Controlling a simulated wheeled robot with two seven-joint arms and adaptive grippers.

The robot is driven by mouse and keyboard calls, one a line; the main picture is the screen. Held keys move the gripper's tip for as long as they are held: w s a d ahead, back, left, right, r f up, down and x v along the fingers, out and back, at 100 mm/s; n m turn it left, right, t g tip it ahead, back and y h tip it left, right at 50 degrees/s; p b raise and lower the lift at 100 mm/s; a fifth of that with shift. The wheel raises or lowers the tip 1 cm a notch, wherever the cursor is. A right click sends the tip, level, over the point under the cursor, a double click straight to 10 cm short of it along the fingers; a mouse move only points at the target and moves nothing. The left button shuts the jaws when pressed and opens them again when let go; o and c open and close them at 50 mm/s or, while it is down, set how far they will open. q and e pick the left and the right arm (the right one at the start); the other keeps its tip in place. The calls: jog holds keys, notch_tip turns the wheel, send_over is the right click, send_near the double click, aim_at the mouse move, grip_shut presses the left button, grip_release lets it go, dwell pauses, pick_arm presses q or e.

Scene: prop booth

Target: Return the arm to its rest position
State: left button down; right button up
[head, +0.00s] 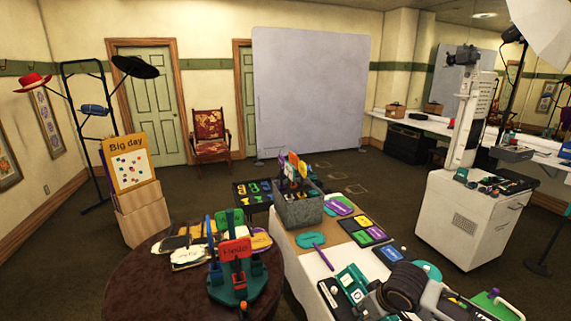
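Part of my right arm, with dark and pale grey sections, comes in at the lower right of the head view, over the near end of the white-covered table (290,262). My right gripper (388,298) is low in the picture there, and its fingers cannot be made out clearly. I cannot tell whether it is open or shut, or whether it holds anything. My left arm and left gripper are not in view.
The table bears a grey bin (298,212) of props and several flat coloured pieces. A round brown table (135,285) with a green stand (240,288) is at left. A white cabinet (462,225) stands at right. Carpet between them is open.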

jog(key=shift+s+a+f+y, duration=0.6)
jog(key=shift+s+a+f, duration=1)
jog(key=shift+s+a, duration=2.65)
jog(key=s+d+f+m+h, duration=0.2)
jog(key=s+d+f, duration=0.2)
jog(key=s+d, duration=0.55)
jog(key=s+a+f+g, duration=0.1)
jog(key=s+f, duration=0.1)
jog(key=f, duration=1.5)
jog(key=s+a+f+g, duration=0.1)
jog(key=s+f, duration=0.1)
jog(key=f, duration=1.4)
jog(key=s+d+f, duration=0.2)
jog(key=s+f, duration=0.8)
jog(key=s, duration=0.1)
jog(key=s+d+f+g, duration=0.1)
jog(key=s+d+f, duration=0.1)
jog(key=s+f, duration=0.7)
jog(key=shift+s+d+f, duration=0.25)
jog(key=shift+s+f, duration=0.1)
jog(key=shift+s, duration=0.85)
